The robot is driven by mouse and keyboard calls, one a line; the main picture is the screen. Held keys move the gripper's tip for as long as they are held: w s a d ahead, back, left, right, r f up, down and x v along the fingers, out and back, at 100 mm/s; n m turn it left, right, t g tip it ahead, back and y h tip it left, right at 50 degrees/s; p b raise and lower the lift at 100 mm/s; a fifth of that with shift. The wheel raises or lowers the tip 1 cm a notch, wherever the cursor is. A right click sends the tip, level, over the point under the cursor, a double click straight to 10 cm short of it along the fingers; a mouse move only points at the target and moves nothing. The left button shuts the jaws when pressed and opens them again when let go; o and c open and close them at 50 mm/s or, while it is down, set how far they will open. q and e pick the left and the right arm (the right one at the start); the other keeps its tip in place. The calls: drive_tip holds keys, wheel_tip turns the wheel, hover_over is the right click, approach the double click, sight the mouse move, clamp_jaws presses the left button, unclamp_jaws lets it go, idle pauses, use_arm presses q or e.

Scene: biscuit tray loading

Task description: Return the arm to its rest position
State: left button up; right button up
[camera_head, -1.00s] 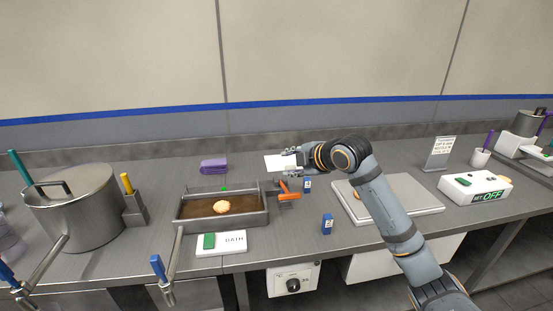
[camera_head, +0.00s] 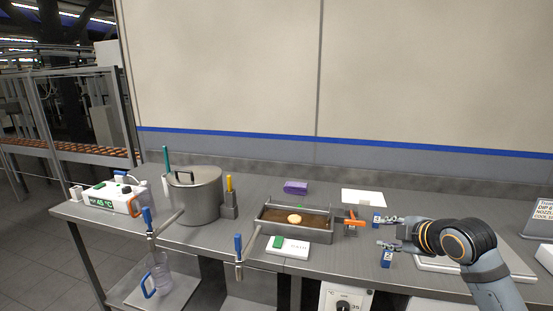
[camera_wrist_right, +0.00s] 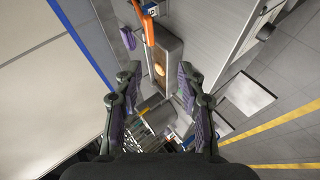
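My right arm reaches in from the lower right in the head view. Its gripper (camera_head: 381,232) is over the bench, right of the bath tray, with its two fingers apart and nothing between them. The right wrist view also shows the gripper (camera_wrist_right: 158,72) with spread, empty fingers. The bath tray (camera_head: 262,228) holds brown liquid and one round biscuit (camera_head: 295,218). The biscuit also shows in the right wrist view (camera_wrist_right: 159,69). My left arm and gripper are not in view.
An orange handle (camera_head: 353,222) and small blue blocks (camera_head: 386,263) are close to the right gripper. A white card (camera_head: 362,197) is behind it. A pale board (camera_head: 430,264) lies partly under the arm. A lidded pot (camera_head: 197,204) stands left of the bath.

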drive_tip(key=s+a+f+m+g, duration=0.1)
drive_tip(key=s+a+f+m, duration=0.1)
drive_tip(key=f, duration=0.3)
drive_tip(key=s+a+f+m+g, duration=0.1)
drive_tip(key=s+f, duration=0.1)
drive_tip(key=f, duration=0.4)
drive_tip(key=s+a+f+m+g+h, duration=0.1)
drive_tip(key=s+f+m+g+h, duration=0.15)
drive_tip(key=s+f+m, duration=0.7)
drive_tip(key=s+a+f+m+g+h, duration=0.1)
drive_tip(key=s+f+m+g, duration=0.35)
drive_tip(key=s, duration=0.95)
drive_tip(key=s+d+f+n, duration=0.1)
drive_tip(key=s+f, duration=0.1)
drive_tip(key=f, duration=1.2)
drive_tip(key=s+d+f, duration=0.1)
drive_tip(key=d+f, duration=0.1)
drive_tip(key=f, duration=1.3)
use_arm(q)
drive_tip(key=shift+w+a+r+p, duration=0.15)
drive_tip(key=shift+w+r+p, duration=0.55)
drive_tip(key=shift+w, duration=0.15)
use_arm(e)
drive_tip(key=s+f, duration=1.4)
drive_tip(key=s, duration=0.4)
drive_tip(key=shift+s+d+f+g, duration=0.2)
drive_tip(key=shift+d+f+g, duration=0.1)
drive_tip(key=shift+d+g, duration=0.15)
